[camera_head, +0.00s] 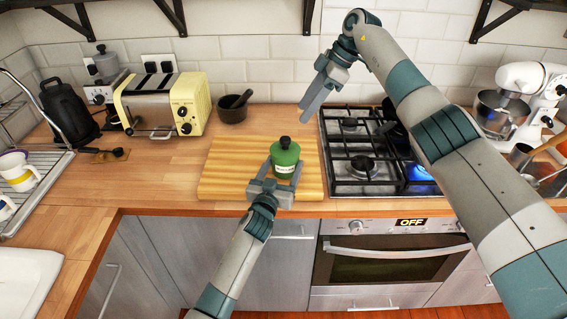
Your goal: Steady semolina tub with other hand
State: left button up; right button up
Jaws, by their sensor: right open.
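A green semolina tub (285,162) with a dark knobbed lid stands upright on the wooden board (222,172), with a small pale label on its front. My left gripper (281,178) reaches in from the front, with its fingers spread to either side of the tub's lower part. I cannot tell whether the fingers press on the tub. My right gripper (316,97) is open and empty, pointing down above the counter behind and to the right of the tub, near the hob's back left corner.
A gas hob (352,188) is right of the board, with a blue flame at its front right burner. A cream toaster (160,105), a dark mortar (232,115) and a black kettle (68,112) stand behind on the left. A mixer (520,80) stands at right.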

jog(key=o, duration=1)
jog(key=shift+n, duration=0.3)
jog(key=shift+o, duration=0.6)
jog(key=shift+n, duration=0.3)
jog(key=n+t+h, duration=0.4)
jog(key=n+h, duration=0.1)
jog(key=n, duration=1.5)
send_near(285, 139)
jog(key=shift+s+d+r, duration=0.25)
jog(key=shift+s+r, duration=0.15)
jog(key=shift+f, duration=0.1)
jog(key=shift+w+x, duration=0.15)
jog(key=shift+x, duration=2.8)
jog(key=shift+w+x, duration=0.1)
jog(key=shift+x, duration=2.8)
jog(key=shift+a, duration=0.15)
jog(key=c, duration=1.4)
